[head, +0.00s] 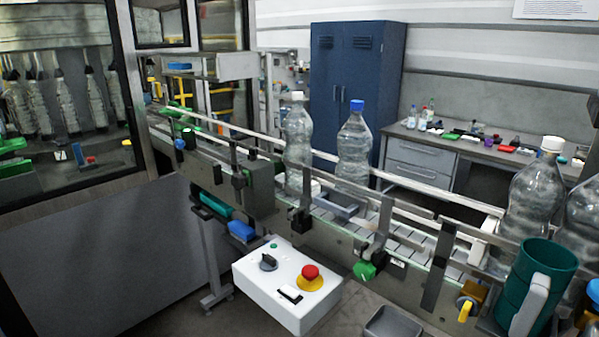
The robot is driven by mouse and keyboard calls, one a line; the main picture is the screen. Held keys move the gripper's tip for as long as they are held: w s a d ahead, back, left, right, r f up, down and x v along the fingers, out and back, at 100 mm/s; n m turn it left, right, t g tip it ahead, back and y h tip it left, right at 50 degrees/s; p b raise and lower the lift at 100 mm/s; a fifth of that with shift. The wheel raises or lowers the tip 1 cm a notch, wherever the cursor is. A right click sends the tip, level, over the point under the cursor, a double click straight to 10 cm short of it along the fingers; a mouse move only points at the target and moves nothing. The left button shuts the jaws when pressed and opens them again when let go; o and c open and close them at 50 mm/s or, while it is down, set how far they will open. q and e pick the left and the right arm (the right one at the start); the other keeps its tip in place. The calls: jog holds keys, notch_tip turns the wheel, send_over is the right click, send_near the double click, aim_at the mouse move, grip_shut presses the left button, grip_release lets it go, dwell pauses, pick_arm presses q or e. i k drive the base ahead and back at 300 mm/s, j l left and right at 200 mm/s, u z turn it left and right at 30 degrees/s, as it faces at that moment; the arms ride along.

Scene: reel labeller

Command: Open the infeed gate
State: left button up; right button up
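A conveyor with pale slats (388,226) and side rails runs from the back left to the front right. A flat grey upright plate (438,266) stands at its near rail on the right; I cannot tell for sure whether this is the infeed gate, or whether it is open or shut. Left of it is a thinner metal upright (381,228). A clear bottle with a white cap (298,142) and one with a blue cap (353,150) stand upright on the conveyor. Another white-capped bottle (529,200) stands beyond the plate, at the right. Neither gripper is in view.
A white control box (262,289) with a red button (310,271) and a black knob (268,262) sits in front. A teal mug (546,262), a yellow-handled fitting (466,307) and a grey tray (393,322) are at lower right. A glazed machine cabinet (70,190) fills the left.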

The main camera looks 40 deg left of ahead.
aim_at(238, 182)
jog(key=u, duration=1.6)
